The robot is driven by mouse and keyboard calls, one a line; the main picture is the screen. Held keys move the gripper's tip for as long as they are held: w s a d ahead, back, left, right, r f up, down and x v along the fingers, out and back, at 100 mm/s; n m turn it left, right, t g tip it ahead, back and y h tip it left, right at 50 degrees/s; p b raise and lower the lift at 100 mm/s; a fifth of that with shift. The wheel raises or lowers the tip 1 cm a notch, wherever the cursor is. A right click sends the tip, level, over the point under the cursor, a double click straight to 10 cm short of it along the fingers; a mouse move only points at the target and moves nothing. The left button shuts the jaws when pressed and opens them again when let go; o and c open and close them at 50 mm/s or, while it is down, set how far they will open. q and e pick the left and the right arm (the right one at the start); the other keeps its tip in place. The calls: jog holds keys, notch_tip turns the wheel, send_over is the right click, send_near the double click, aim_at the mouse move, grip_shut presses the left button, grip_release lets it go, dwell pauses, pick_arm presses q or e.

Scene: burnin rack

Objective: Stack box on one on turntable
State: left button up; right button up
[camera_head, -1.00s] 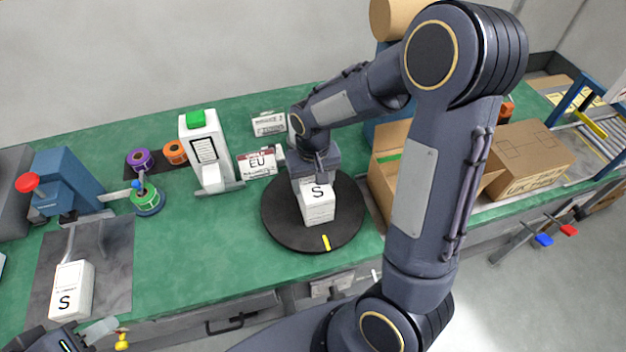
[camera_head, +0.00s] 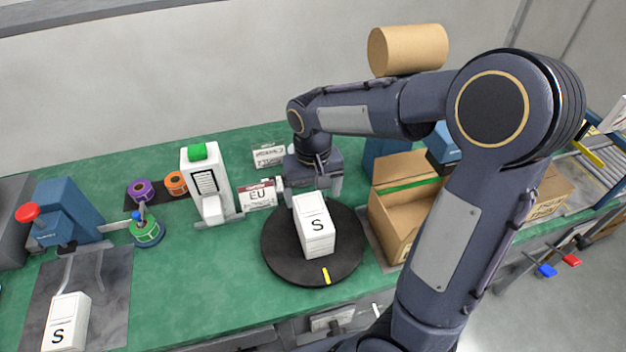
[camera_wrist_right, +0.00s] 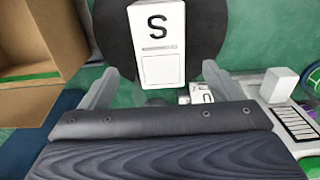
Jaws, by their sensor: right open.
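A white box marked S (camera_head: 314,222) rests on the black round turntable (camera_head: 282,258); it also shows in the right wrist view (camera_wrist_right: 158,45). I cannot tell whether it is a single box or two stacked flush. My right gripper (camera_head: 316,194) is open, just behind and above the box's far end. In the right wrist view its fingers (camera_wrist_right: 155,88) stand apart with nothing between them, and the box is beyond the tips. Another white S box (camera_head: 66,318) lies on the grey mat (camera_head: 110,285) at lower left. My left gripper is out of view.
An open carton (camera_head: 392,222) stands right of the turntable. A white label printer (camera_head: 205,182), an EU-marked box (camera_head: 257,195) and tape rolls (camera_head: 142,190) are behind and left. A blue press with a red knob (camera_head: 65,205) is at far left. The green bench between mat and turntable is clear.

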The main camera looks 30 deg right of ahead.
aim_at(313, 213)
jog(key=s+a+r+t+y, duration=0.2)
jog(key=s+r, duration=0.1)
jog(key=s, duration=0.5)
jog(key=s+a+r+n+t+y, duration=0.1)
jog(key=s+a+r+t, duration=0.1)
jog(key=s, duration=0.7)
jog(key=shift+r+t+y, duration=0.4)
jog(key=shift+t, duration=0.4)
